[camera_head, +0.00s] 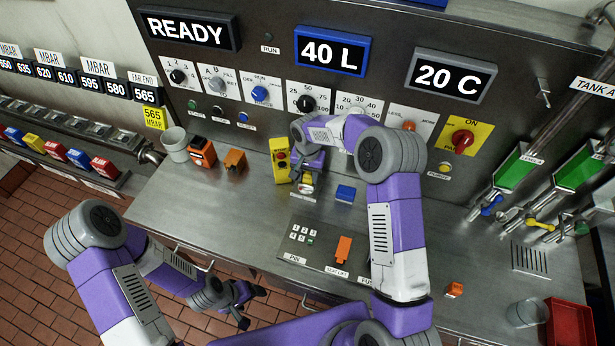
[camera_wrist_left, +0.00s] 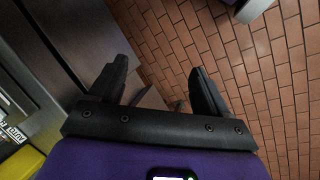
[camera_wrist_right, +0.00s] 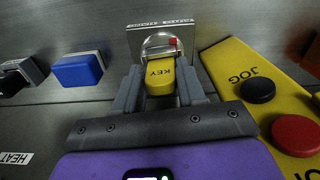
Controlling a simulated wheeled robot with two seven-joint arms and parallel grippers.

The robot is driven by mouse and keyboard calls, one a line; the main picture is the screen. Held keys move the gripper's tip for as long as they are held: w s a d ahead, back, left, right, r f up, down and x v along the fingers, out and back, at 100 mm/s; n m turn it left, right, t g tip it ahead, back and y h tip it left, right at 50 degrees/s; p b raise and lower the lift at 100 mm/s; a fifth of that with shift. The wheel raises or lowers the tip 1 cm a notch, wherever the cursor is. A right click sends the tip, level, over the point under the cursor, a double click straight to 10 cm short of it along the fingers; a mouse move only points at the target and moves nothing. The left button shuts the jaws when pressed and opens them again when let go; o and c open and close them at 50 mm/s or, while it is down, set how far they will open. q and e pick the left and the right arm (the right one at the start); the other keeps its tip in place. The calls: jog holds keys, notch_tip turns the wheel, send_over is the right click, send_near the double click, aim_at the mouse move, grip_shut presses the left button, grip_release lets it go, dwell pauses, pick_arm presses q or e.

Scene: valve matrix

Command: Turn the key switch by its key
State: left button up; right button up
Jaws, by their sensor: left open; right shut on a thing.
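The key switch (camera_wrist_right: 162,44) is a round metal lock on a small plate, with a red mark on its face. A yellow key (camera_wrist_right: 160,78) labelled KEY sits at the lock. My right gripper (camera_wrist_right: 158,92) is shut on the key, one finger on each side of it. In the head view my right gripper (camera_head: 306,180) is over the bench beside the yellow jog box, and it partly hides the key switch. My left gripper (camera_wrist_left: 160,85) is open and empty, above the brick floor in front of the bench; it also shows in the head view (camera_head: 243,308).
The yellow jog box (camera_head: 280,160) with black and red buttons stands close beside the right gripper. A blue block (camera_head: 345,193) lies on the other side. A keypad panel (camera_head: 325,245) is nearer the bench's front.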

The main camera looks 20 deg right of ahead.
aim_at(308, 174)
jog(key=shift+d+m, duration=0.2)
jog(key=shift+m, duration=0.4)
jog(key=o, duration=1.1)
jog(key=shift+a, duration=0.1)
jog(key=shift+r, duration=0.1)
notch_tip(308, 174, up, 8)
jog(key=shift+f, duration=0.25)
notch_tip(308, 174, up, 6)
jog(key=p, duration=0.4)
jog(key=shift+f, duration=0.1)
